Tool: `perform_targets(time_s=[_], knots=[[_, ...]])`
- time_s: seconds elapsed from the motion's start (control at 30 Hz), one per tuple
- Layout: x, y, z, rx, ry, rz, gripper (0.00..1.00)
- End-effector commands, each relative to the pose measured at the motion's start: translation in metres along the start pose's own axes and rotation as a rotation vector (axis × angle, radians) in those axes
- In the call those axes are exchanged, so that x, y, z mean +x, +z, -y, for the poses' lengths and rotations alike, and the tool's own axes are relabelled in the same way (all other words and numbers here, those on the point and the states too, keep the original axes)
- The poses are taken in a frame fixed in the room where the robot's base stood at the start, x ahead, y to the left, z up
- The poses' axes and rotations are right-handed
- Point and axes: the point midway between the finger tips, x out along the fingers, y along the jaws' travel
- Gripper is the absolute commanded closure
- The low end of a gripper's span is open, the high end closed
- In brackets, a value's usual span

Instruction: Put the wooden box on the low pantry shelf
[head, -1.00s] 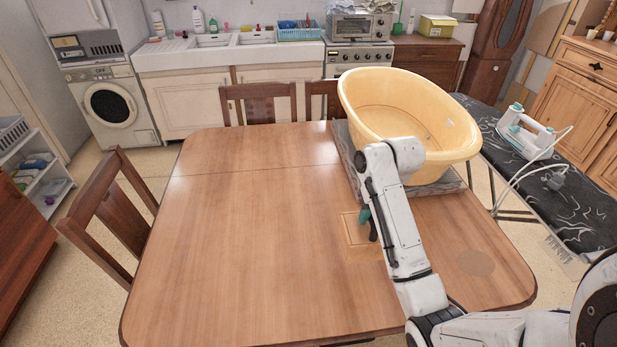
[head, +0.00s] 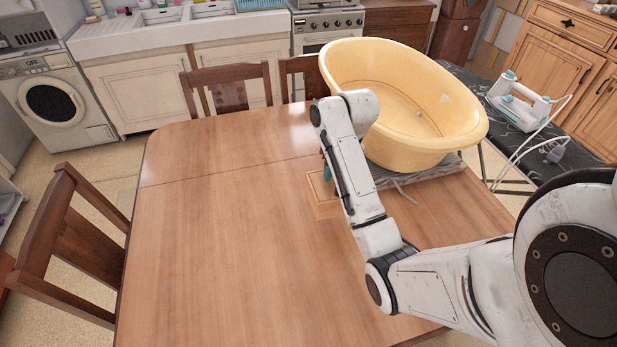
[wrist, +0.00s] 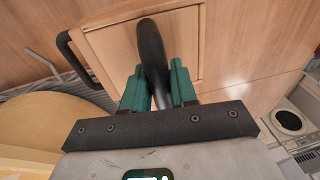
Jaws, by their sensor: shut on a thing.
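The wooden box (head: 322,198) is a small, light-wood box at the right part of the dining table, left of the yellow tub and partly behind my arm. In the wrist view its flat panelled face (wrist: 205,40) fills the area beyond my fingers. My gripper (wrist: 157,85) has green fingers shut on the box's dark curved handle (wrist: 150,45). In the head view my gripper (head: 326,168) shows only in part, beside my forearm. I cannot tell if the box touches the table. I cannot make out the low pantry shelf for certain.
The yellow tub (head: 430,150) stands on a grey cloth on the table (head: 220,230). Chairs stand at the left (head: 75,240) and far side. An ironing board with an iron (head: 520,100) is at the right. The left half of the tabletop is clear.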

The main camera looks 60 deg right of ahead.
Motion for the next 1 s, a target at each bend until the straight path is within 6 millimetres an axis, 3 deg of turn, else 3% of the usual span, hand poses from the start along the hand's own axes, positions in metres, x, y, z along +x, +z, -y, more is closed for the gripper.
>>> perform_targets(time_s=[0.23,0.77,1.0], knots=[[0.009,-0.006,0.007,-0.004,-0.007,0.007,1.0],[0.055,-0.074,0.019,-0.001,-0.005,0.009,1.0],[0.092,-0.097,0.021,0.0,-0.004,0.008,1.0]])
